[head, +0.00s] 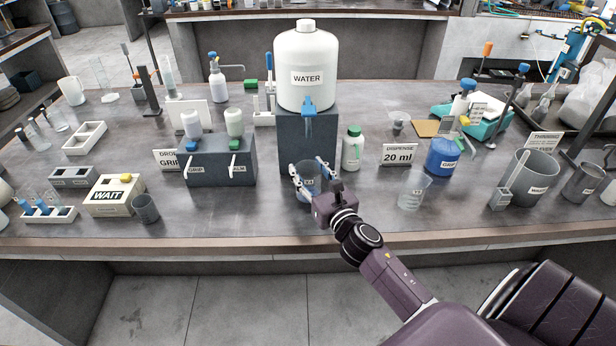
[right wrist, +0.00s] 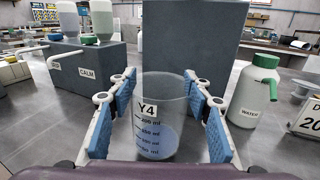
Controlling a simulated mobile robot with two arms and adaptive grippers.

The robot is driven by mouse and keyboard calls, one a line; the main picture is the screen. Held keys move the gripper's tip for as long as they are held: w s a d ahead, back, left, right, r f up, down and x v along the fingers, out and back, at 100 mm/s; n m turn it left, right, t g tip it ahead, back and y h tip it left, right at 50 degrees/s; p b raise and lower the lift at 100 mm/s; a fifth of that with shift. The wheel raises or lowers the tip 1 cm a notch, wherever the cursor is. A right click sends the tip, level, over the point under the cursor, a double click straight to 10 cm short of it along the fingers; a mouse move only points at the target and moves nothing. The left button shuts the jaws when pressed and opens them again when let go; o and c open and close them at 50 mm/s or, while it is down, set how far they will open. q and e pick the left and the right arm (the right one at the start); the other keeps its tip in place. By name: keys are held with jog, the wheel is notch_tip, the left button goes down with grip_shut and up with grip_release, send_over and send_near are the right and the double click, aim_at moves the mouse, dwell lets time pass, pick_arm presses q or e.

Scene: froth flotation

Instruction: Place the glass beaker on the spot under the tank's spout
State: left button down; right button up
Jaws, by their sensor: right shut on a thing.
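The glass beaker (head: 310,180), labelled Y4 in the right wrist view (right wrist: 160,120), is clear with a scale and a bluish lower part. My right gripper (head: 312,178) is shut on the beaker, with one blue-padded finger on each side (right wrist: 160,112). The beaker is upright in front of the dark block under the white WATER tank (head: 306,72). The tank's blue spout (head: 309,105) hangs over the block's front, above and behind the beaker. Whether the beaker's base touches the table cannot be told. The spot under the spout is hidden. My left gripper is not in view.
A white bottle with a green cap (head: 352,150) stands close to the right of the block. A dark stand with two small bottles (head: 222,168) is to the left. Another beaker (head: 413,191) and a blue tub (head: 442,158) stand farther right. The front table edge (head: 240,244) is near.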

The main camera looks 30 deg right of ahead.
jog(key=shift+f, duration=0.85)
jog(key=shift+f, duration=0.1)
jog(key=o, duration=1.6)
